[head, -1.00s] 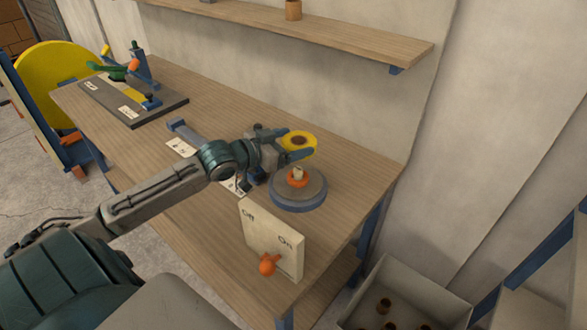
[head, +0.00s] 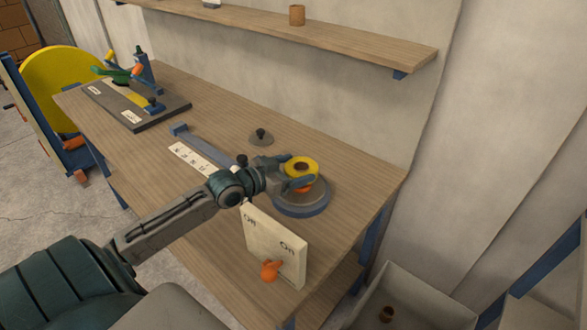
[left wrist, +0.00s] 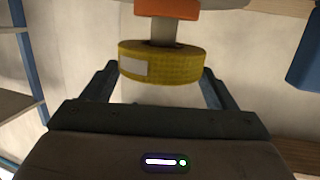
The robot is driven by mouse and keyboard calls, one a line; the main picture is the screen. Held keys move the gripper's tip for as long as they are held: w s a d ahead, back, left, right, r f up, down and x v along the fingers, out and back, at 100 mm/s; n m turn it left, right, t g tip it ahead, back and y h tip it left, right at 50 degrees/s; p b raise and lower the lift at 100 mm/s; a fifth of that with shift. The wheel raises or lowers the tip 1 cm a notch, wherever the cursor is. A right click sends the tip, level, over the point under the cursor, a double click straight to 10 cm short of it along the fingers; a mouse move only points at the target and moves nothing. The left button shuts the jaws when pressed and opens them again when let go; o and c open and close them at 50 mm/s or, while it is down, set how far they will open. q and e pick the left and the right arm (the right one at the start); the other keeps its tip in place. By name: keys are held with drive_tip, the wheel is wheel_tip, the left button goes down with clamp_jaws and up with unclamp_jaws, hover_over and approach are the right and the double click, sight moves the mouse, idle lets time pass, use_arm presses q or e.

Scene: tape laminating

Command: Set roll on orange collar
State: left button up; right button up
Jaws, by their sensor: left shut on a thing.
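My left gripper (head: 302,176) is shut on the yellow tape roll (head: 312,164), with a finger on either side. The orange collar (head: 303,189) shows just below the roll, on a round grey base (head: 300,208) on the bench. In the left wrist view, which looks inverted, the roll (left wrist: 185,66) sits between the fingers (left wrist: 160,75). The grey post (left wrist: 163,30) runs from the collar (left wrist: 167,8) to the roll's hole. A gap remains between roll and collar. How deep the post enters is hidden. My right gripper is out of view.
An upright Off/On panel (head: 274,240) with an orange knob (head: 270,271) stands close in front of the base. A knobbed grey disc (head: 261,141) and a labelled strip (head: 192,157) lie on the bench. A shelf (head: 350,40) runs above; a bin (head: 410,300) stands at lower right.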

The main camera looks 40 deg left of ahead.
use_arm(q)
drive_tip(key=shift+f, duration=0.35)
drive_tip(key=o, duration=1)
drive_tip(key=shift+c, duration=0.2)
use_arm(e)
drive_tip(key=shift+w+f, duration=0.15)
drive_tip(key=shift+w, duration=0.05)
use_arm(q)
drive_tip(key=shift+r, duration=0.2)
drive_tip(key=shift+r+p, duration=0.35)
drive_tip(key=v, duration=0.1)
drive_tip(key=p+v, duration=0.1)
drive_tip(key=shift+s+r+p, duration=0.2)
drive_tip(key=shift+r+p, duration=0.05)
drive_tip(key=shift+p, duration=0.05)
drive_tip(key=shift+p+v, duration=2.55)
drive_tip(key=shift+p, duration=0.7)
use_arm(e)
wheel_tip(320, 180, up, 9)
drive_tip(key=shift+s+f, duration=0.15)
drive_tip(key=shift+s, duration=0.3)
